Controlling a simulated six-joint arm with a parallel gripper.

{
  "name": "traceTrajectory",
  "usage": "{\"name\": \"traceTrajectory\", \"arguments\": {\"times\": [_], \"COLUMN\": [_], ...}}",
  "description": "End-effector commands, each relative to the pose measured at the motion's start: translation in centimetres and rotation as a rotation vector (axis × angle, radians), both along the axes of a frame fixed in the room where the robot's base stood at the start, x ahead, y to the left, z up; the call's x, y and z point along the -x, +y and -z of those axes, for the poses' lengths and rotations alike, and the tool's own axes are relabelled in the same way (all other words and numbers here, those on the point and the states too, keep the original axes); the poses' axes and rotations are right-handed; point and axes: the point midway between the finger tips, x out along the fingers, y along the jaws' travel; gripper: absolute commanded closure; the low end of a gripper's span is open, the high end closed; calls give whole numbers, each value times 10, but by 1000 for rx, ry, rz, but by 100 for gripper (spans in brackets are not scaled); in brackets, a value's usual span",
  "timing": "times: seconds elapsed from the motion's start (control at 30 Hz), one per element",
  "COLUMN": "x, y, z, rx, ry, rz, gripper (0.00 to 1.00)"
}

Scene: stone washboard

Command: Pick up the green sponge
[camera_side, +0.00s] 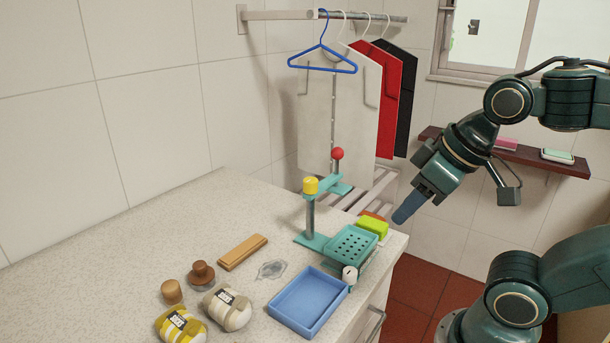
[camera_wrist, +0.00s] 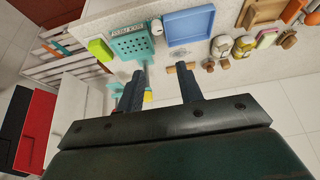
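The green sponge (camera_side: 373,226) is a bright lime block at the right edge of the stone counter, beside the teal perforated soap tray (camera_side: 352,243). It also shows in the wrist view (camera_wrist: 100,49), at the upper left, left of the tray. My gripper (camera_side: 400,217) is in the air to the right of the sponge and apart from it, beyond the counter edge. In the wrist view its two dark fingers (camera_wrist: 160,77) are spread with nothing held between them. In the side view one finger hides the other.
A teal stand with a yellow knob (camera_side: 310,186) and a red knob (camera_side: 337,153) rises close to the sponge. A blue tray (camera_side: 308,301), a small white cylinder (camera_side: 350,274), a wooden block (camera_side: 242,252) and brushes are on the counter. Clothes (camera_side: 340,110) hang behind.

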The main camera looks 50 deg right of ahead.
Motion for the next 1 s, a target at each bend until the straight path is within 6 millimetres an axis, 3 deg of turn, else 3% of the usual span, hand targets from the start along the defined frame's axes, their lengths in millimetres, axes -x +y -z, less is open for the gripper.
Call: {"name": "traceTrajectory", "arguments": {"times": [0.27,0.53,1.0], "x": [0,0,-4], "y": [0,0,-2], "z": [0,0,-1], "rx": [0,0,22], "ry": [0,0,11], "rz": [0,0,-28], "gripper": [62,9,7]}}
